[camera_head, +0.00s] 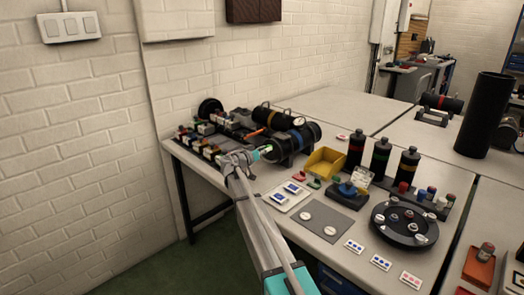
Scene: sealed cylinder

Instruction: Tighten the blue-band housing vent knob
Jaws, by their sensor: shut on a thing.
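The blue-band housing (311,134) is a dark cylinder lying on its side on the white table, with a blue ring around it. My gripper (265,151) is at the housing's near left end, reached by my arm from the lower right. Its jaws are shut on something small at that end. This is where the vent knob appears to be, but the knob is mostly hidden by the fingers and too small to make out. I cannot tell how far it is screwed in.
Another dark cylinder (262,116) lies behind the housing. A rack of small parts (200,145) stands left of it. A yellow bin (325,163), upright bottles (380,157) and a round black tray (404,238) stand to the right. The table's back (340,106) is clear.

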